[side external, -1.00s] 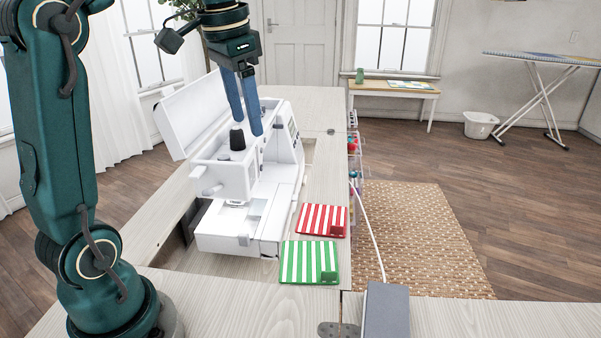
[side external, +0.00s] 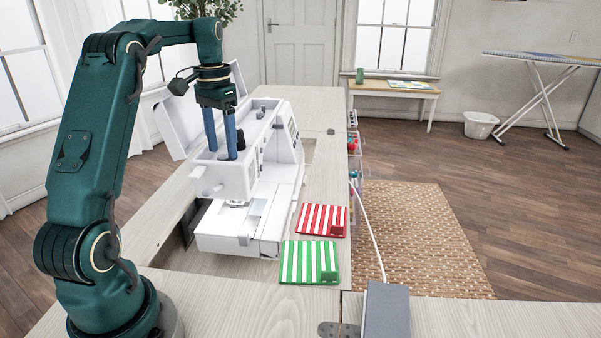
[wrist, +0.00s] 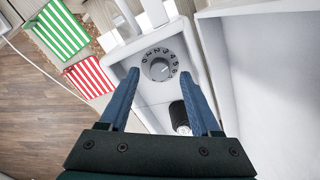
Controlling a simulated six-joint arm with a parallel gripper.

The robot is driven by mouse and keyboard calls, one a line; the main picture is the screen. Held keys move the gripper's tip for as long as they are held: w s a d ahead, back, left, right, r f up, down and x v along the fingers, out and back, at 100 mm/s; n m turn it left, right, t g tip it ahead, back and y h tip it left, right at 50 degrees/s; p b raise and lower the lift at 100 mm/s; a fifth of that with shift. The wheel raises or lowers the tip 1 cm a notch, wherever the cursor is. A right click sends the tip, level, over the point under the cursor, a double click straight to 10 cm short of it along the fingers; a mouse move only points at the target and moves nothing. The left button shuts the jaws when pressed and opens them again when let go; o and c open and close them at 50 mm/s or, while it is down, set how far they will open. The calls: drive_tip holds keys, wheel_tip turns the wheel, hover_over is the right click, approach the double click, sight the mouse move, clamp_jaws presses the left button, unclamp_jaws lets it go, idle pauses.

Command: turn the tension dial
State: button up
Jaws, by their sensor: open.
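The tension dial (wrist: 159,68) is a round grey dial ringed with numbers, on the white sewing machine's top (wrist: 152,116). In the wrist view it lies between my gripper's fingertips (wrist: 159,75), with a gap on each side and no visible contact. In the side view my gripper (side external: 222,154) is open and empty, blue fingers pointing down over the white sewing machine (side external: 270,195). I cannot make out the dial there, nor the exact height of the fingertips above it.
A dark knob (wrist: 179,116) stands near the right finger in the wrist view. The machine's raised lid (side external: 185,122) is close behind the gripper. Red-striped (side external: 321,219) and green-striped (side external: 308,262) mats lie on the tabletop. A grey box (side external: 386,309) sits at the front.

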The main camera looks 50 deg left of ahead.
drive_tip(key=shift+f, duration=0.95)
clamp_jaws()
drive_tip(key=shift+n, duration=2.9)
